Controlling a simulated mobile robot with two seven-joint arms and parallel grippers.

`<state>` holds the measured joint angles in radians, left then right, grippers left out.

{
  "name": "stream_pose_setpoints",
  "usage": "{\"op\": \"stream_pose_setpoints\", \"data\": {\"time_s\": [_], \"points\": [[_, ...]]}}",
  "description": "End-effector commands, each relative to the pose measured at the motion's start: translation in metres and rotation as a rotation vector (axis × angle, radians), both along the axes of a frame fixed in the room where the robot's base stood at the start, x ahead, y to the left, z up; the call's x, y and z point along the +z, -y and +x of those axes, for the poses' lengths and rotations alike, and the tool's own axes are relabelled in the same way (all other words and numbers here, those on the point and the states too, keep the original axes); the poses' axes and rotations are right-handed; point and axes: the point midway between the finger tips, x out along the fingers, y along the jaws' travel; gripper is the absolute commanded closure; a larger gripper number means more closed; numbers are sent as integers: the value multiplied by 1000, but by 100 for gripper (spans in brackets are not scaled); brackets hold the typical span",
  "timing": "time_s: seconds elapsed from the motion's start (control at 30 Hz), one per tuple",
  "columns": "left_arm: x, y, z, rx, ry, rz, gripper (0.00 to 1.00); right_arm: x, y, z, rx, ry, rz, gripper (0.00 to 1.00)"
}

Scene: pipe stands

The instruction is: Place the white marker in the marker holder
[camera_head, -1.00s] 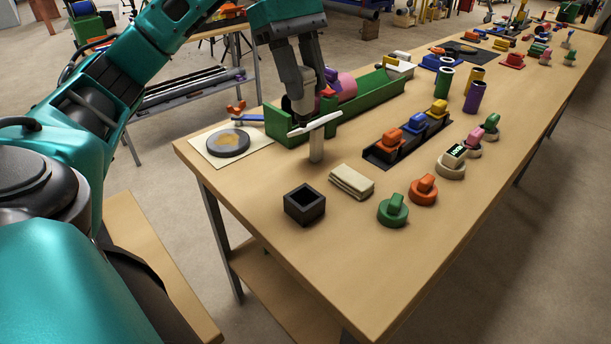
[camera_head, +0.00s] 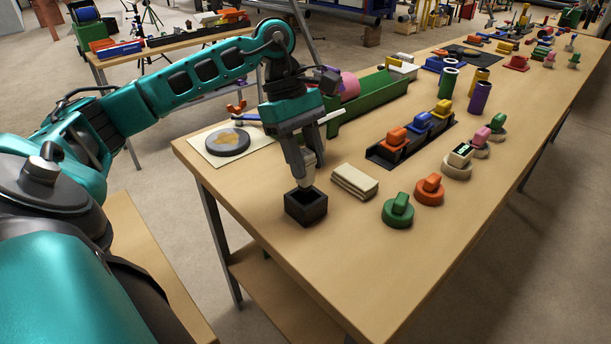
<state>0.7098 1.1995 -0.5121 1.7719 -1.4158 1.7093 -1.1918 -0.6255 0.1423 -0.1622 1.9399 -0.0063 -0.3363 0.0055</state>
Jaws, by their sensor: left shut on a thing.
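My left gripper (camera_head: 304,170) points down over the small square black marker holder (camera_head: 305,212) near the table's front left corner. It is shut on the white marker (camera_head: 306,182), which shows as a pale piece between and below the fingers. The marker is roughly upright, and its lower end is at the holder's opening. I cannot tell whether the tip is inside or just above the rim. The fingers hide most of the marker. My right gripper is not in view.
A pale bar (camera_head: 332,116) shows behind the gripper, by a green trough (camera_head: 370,101). Right of the holder lie a cream block (camera_head: 354,181), a green knob (camera_head: 398,211) and an orange knob (camera_head: 430,189). A grey disc (camera_head: 227,142) lies at the left. The table's front is clear.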

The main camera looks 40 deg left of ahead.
Motion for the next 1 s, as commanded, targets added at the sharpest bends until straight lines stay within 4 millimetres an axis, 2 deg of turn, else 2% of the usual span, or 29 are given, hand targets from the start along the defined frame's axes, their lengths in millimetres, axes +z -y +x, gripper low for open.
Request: {"op": "stream_pose_setpoints", "data": {"time_s": [0.3,0.67,0.7,0.93,1.0], "points": [[-40,0,-1,0,-2,-1,94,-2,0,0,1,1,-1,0],[-45,0,0,0,0,0,94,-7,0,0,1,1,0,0],[-45,0,0,0,0,0,62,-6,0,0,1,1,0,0],[-44,0,0,0,0,0,40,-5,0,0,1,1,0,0],[-44,0,0,0,0,0,39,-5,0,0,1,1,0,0]]}}
